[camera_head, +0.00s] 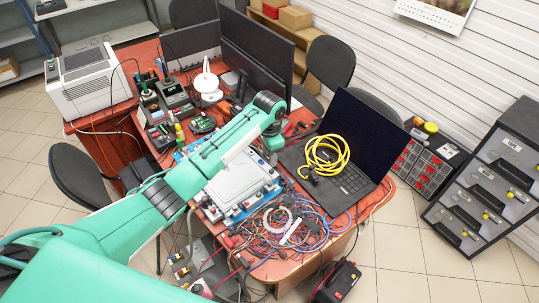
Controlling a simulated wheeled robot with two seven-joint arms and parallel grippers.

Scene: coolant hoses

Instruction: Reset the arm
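My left arm, teal with black joints, comes in from the lower left and stretches over the red-brown table (272,268). Its wrist bends down at the far end, above the back right corner of a silver box-shaped device (240,182). My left gripper (272,142) is small and dark there, against the clutter. Its fingers are not clear, so I cannot tell whether it is open or holds anything. My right arm and gripper are not in view.
A black laptop (350,183) with a coiled yellow hose (326,156) lies right of the device. Tangled wires (285,228) cover the table's front.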

